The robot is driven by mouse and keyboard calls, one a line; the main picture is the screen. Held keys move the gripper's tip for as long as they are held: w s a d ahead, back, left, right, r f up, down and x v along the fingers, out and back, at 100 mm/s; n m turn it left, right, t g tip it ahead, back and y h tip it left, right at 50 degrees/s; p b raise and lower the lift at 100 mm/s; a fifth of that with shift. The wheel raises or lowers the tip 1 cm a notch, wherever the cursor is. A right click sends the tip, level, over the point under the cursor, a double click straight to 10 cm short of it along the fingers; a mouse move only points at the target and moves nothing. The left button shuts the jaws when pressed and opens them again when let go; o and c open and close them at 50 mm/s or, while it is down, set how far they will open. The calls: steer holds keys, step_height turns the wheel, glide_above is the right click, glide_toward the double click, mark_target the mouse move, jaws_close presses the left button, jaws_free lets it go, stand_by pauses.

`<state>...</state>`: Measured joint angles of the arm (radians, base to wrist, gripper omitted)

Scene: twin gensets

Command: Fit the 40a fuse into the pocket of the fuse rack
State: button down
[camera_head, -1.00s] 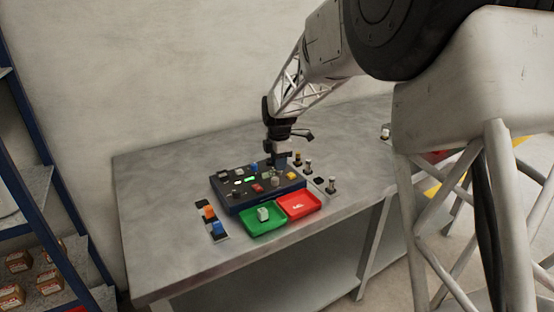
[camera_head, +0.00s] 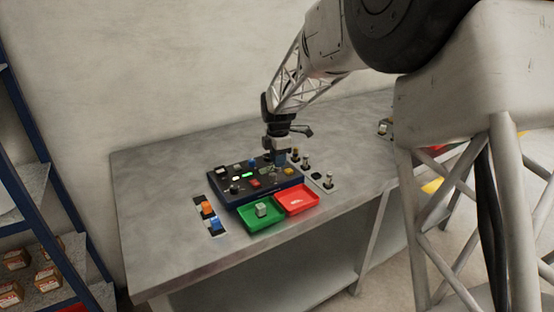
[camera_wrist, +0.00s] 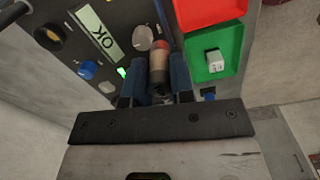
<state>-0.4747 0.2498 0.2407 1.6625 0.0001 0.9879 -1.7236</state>
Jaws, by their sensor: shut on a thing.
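My gripper (camera_head: 281,158) is over the back right part of the dark control panel (camera_head: 240,199). In the wrist view its blue-grey fingers (camera_wrist: 158,85) are shut on a small cylindrical piece (camera_wrist: 158,68), tan and grey with a reddish end. I cannot read a rating on it, and the fingers cover its sides. A narrow rack (camera_head: 222,235) left of the panel carries an orange block (camera_head: 207,208) and a blue block (camera_head: 215,224). I cannot make out which pocket is empty.
A green tray (camera_head: 273,222) with a pale block (camera_head: 261,209) and a red tray (camera_head: 312,206) lie in front of the panel. The table's left end is clear.

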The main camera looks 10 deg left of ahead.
steer(key=w+d+f, duration=0.3)
steer(key=w+d, duration=0.9)
steer(key=shift+w, duration=0.1)
steer(key=shift+f, duration=0.15)
steer(key=shift+f, duration=1.85)
steer(key=shift+f, duration=1)
stand_by(1.6)
steer(key=c, duration=0.9)
jaws_free()
steer(key=shift+o, duration=0.5)
steer(key=o, duration=0.3)
steer(key=shift+r, duration=0.2)
